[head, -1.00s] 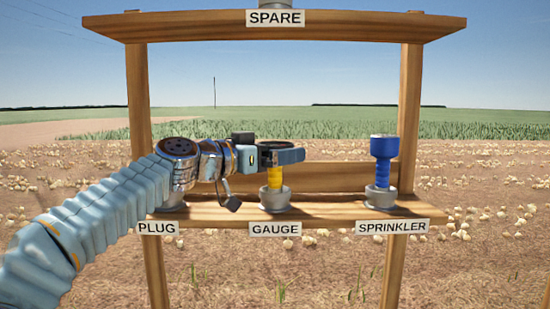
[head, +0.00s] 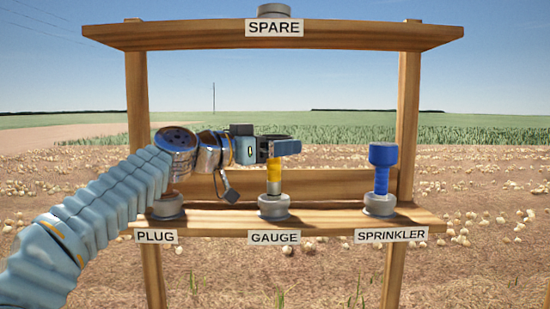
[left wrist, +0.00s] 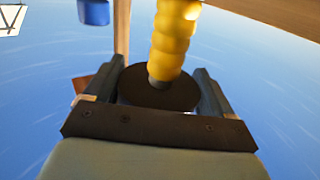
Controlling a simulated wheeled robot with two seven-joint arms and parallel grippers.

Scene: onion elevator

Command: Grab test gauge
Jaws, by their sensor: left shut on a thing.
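The test gauge (head: 274,171) has a yellow grip and a dark round head. My left gripper (head: 284,148) is shut on its head, above the grey holder (head: 273,205) over the GAUGE label. The gauge is upright, and a silvery lower part shows below the yellow grip. I cannot tell if its lower end is clear of the holder. In the left wrist view the dark disc of the gauge (left wrist: 158,90) sits between the two fingers, with the yellow grip (left wrist: 174,38) extending from it. My right gripper is not in view.
A blue sprinkler (head: 382,167) stands in its holder at the right of the wooden shelf (head: 335,218). The PLUG holder (head: 167,205) at left shows no plug. An upper board (head: 370,33) with a SPARE holder (head: 273,10) and two wooden posts frame the space.

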